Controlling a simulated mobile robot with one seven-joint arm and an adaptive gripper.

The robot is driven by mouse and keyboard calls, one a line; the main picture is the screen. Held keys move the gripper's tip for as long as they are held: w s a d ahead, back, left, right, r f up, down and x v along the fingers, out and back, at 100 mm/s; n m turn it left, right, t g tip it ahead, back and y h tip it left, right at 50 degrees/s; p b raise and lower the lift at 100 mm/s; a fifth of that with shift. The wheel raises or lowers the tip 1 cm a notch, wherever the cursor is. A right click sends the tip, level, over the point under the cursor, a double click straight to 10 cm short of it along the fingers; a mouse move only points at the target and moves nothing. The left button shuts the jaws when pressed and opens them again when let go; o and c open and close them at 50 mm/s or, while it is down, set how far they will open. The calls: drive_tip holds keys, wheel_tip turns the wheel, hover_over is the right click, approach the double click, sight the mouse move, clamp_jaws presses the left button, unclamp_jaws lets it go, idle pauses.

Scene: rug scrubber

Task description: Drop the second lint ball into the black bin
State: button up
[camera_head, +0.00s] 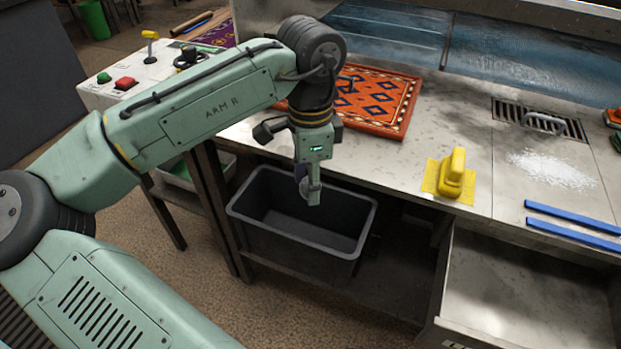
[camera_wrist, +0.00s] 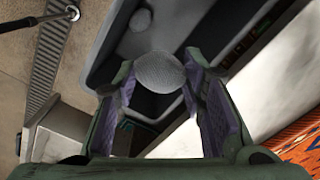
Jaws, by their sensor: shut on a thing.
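My gripper (camera_head: 310,193) points down over the black bin (camera_head: 290,247) in the head view. In the wrist view my gripper (camera_wrist: 159,74) is shut on a round grey lint ball (camera_wrist: 160,72), held between the two fingertips. In the head view the held ball is small and partly hidden by the fingers. A second grey ball (camera_wrist: 140,19) lies inside the bin in the wrist view. The bin stands below the counter's front edge, and its visible floor in the head view looks bare.
An orange patterned rug (camera_head: 383,103) lies on the metal counter behind my wrist. A yellow scrubber (camera_head: 452,176), white powder (camera_head: 552,170) and blue strips (camera_head: 573,225) lie to the right. A metal drawer (camera_head: 522,290) stands open at lower right. A button panel (camera_head: 125,83) is at left.

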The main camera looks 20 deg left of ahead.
drive_tip(key=o, duration=0.9)
wheel_tip(320, 180, up, 12)
drive_tip(key=shift+r, duration=0.1)
idle(0.4)
